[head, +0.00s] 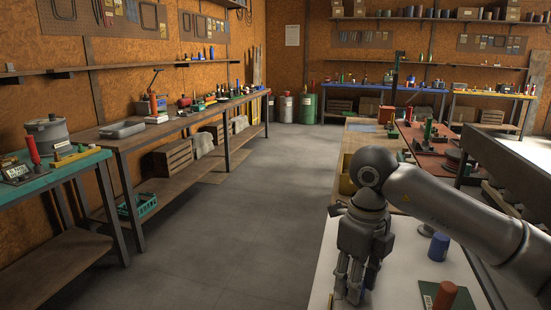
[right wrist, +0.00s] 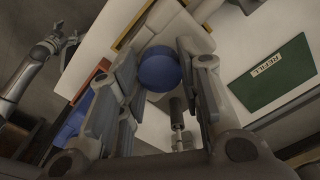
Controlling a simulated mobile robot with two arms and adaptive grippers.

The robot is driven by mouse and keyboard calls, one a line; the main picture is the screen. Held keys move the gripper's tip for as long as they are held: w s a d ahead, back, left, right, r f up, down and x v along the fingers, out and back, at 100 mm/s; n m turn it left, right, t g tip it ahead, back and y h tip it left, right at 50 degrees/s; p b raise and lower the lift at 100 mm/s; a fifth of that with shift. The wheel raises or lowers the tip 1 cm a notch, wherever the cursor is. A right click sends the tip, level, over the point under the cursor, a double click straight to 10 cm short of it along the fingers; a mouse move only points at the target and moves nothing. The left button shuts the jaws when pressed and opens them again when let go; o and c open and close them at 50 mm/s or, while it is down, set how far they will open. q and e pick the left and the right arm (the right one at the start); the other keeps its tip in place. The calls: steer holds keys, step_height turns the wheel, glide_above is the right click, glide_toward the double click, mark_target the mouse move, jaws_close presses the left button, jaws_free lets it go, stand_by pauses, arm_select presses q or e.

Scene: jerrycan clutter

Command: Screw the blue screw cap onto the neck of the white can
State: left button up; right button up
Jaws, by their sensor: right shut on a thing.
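My right gripper (head: 355,295) points down over the white tabletop at the lower right of the head view. In the right wrist view its two fingers (right wrist: 158,85) are shut on the round blue screw cap (right wrist: 158,68). A pale, off-white body that looks like the white can (right wrist: 188,30) shows right behind the cap. I cannot tell whether the cap touches the neck, which is hidden.
A blue cylinder (head: 438,248) and a red cylinder (head: 445,295) stand right of my gripper. A green sheet marked REFILL (right wrist: 270,72) lies on the white table (head: 405,250). A yellow bin (head: 347,180) is behind the gripper.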

arm_select(q)
steer(key=shift+s+f, duration=0.1)
steer(key=shift+s, duration=0.05)
arm_select(e)
steer(key=shift+m, duration=0.3)
steer(key=m, duration=0.3)
arm_select(q)
steer(key=shift+d+f, duration=0.1)
arm_select(e)
steer(key=shift+m, duration=0.9)
steer(key=m, duration=0.2)
steer(key=shift+m, duration=0.3)
steer(key=o, duration=0.6)
steer(key=shift+m, duration=0.3)
steer(key=shift+o, duration=0.2)
arm_select(q)
steer(key=shift+s, duration=0.1)
